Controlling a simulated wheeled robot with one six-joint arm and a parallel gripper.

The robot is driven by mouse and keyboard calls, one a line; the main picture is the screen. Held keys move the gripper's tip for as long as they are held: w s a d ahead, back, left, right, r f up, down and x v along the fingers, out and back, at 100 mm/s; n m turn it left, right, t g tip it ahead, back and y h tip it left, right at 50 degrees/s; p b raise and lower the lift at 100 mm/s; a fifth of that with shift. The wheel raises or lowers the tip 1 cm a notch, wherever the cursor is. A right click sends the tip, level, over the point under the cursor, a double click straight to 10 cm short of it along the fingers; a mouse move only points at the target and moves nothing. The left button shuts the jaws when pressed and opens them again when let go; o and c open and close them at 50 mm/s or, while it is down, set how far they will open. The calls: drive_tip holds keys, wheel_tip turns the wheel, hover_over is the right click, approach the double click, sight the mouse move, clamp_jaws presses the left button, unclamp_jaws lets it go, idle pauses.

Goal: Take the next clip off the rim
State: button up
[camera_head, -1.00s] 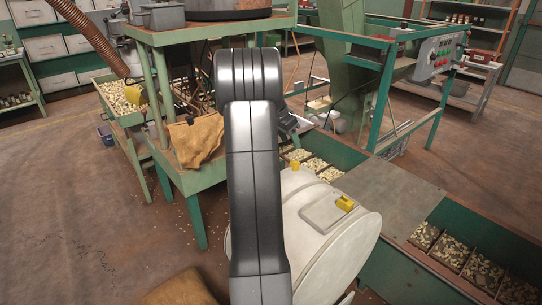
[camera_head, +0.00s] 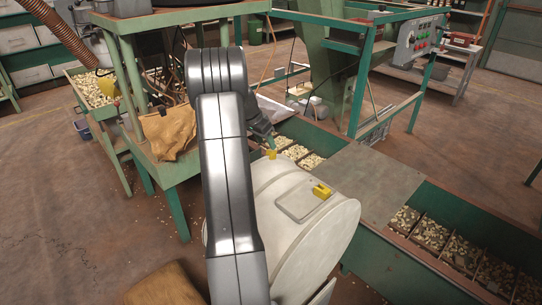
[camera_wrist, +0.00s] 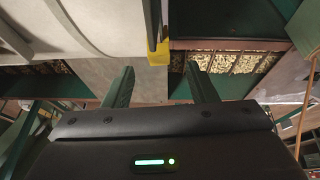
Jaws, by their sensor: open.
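A small yellow clip (camera_head: 271,154) sits by the back edge of the white drum (camera_head: 318,245), beside the nut compartments. In the wrist view a yellow clip (camera_wrist: 157,52) stands upright at a panel edge, between the lines of my two fingers. My gripper (camera_wrist: 159,70) is open and empty, with its green fingers on either side of that clip's line; whether they reach it I cannot tell. In the head view my gripper (camera_head: 267,143) is small and close above the clip.
Nut compartments (camera_head: 298,152) run behind the drum, and more nut trays (camera_head: 430,231) lie at right beyond a flat grey cover (camera_head: 383,190). A green stand with a brown sack (camera_head: 168,132) is at left. The floor at far right is mostly clear.

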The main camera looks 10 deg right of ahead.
sight(270, 150)
drive_tip(key=x, duration=0.5)
drive_tip(key=shift+s, duration=0.1)
drive_tip(key=c, duration=1.1)
